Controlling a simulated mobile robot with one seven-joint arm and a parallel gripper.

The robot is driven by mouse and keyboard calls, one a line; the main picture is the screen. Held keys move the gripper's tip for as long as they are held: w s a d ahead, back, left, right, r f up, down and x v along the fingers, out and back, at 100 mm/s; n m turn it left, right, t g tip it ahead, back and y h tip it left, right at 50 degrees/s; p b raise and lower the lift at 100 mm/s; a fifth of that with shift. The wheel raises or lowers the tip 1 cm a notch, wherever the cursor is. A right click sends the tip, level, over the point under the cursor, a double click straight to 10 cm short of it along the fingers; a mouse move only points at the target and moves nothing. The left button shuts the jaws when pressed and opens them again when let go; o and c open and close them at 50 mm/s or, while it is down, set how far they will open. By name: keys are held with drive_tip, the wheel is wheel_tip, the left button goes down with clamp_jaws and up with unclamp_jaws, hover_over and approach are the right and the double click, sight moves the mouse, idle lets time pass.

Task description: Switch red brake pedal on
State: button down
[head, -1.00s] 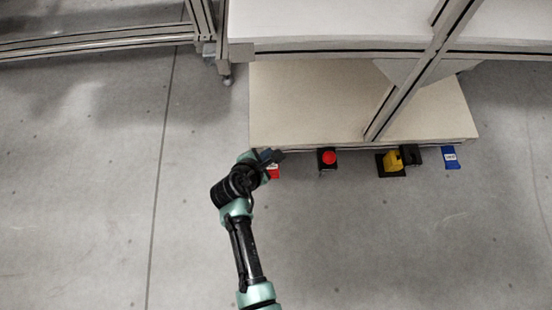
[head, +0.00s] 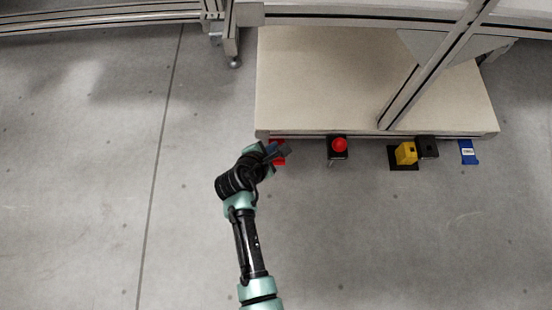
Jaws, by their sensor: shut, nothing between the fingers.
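A small red object (head: 280,160), which looks like the red brake pedal, sits at the left end of the front edge of the low beige platform. My gripper (head: 284,154) is over it and hides most of it; only red patches show around the fingers. The gripper is shut with nothing held. I cannot tell whether it touches the pedal, or which position the pedal is in.
Along the platform (head: 330,90) edge to the right are a red button on a black box (head: 338,147), a yellow device (head: 405,153), a black box (head: 427,147) and a blue item (head: 468,152). A metal frame post (head: 430,75) rises there. The grey floor in front is clear.

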drive_tip(key=shift+f+b, duration=0.7)
drive_tip(key=shift+f, duration=1.05)
drive_tip(key=shift+s+f, duration=0.1)
drive_tip(key=shift+f, duration=0.05)
idle(0.5)
drive_tip(key=shift+f, duration=0.3)
drive_tip(key=shift+s+f+b, duration=0.1)
drive_tip(key=shift+f+b, duration=1)
drive_tip(key=shift+f, duration=0.5)
idle(1.3)
drive_tip(key=shift+r, duration=0.2)
drive_tip(key=shift+r+p, duration=1.9)
drive_tip(key=shift+p, duration=0.45)
drive_tip(key=shift+r, duration=0.1)
drive_tip(key=r+p, duration=0.4)
drive_tip(key=p, duration=0.1)
drive_tip(key=shift+w+r, duration=0.25)
drive_tip(key=shift+r, duration=0.1)
